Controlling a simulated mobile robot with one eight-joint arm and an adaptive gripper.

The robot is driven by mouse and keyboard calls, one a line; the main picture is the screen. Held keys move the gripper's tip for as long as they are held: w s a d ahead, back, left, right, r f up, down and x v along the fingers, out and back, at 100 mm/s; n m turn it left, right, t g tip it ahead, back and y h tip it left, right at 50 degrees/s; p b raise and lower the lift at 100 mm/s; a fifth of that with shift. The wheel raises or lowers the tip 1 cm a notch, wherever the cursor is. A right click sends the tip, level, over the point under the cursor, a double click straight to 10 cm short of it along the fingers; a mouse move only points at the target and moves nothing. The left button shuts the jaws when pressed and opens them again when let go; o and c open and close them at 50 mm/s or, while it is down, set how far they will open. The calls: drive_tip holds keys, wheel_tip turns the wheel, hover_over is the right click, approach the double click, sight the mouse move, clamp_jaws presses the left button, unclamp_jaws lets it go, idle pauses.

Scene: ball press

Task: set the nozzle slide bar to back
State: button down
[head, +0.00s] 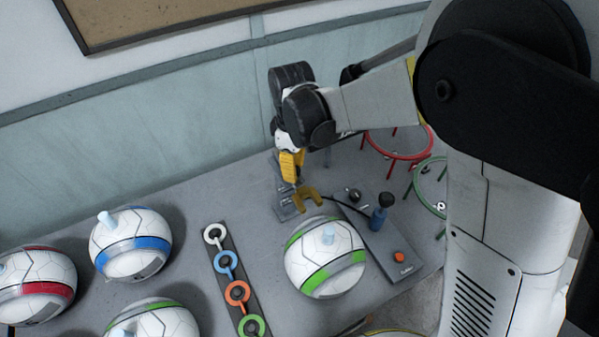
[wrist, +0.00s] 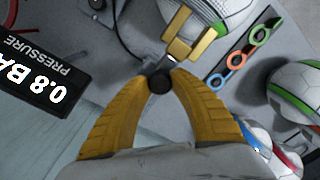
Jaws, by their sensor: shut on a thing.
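My gripper (wrist: 160,83) has yellow fingers closed around a dark round knob (wrist: 160,82) in the wrist view. The knob seems to belong to the nozzle slide bar, whose grey metal (wrist: 160,64) shows just beyond the fingertips. A gold fork (wrist: 188,44) stands beyond it, apart from my fingers. In the head view my gripper (head: 291,165) points down over the press at the back of the table. The fork (head: 307,197) shows just in front of it, close to a green-banded ball (head: 325,258). The fingers hide the knob in the head view.
A control panel (head: 375,235) with a blue-handled pump, a dial and an orange button lies right of the ball. A strip with coloured rings (head: 237,292) lies left. Several balls (head: 130,245) stand further left. A pressure display (wrist: 45,85) reads 0.8. The wall is close behind.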

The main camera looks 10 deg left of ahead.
drive_tip(key=shift+w+a, duration=0.1)
drive_tip(key=shift+w, duration=0.1)
drive_tip(key=c, duration=1.1)
unclamp_jaws()
drive_tip(key=shift+w+a, duration=0.1)
wheel_tip(320, 180, up, 12)
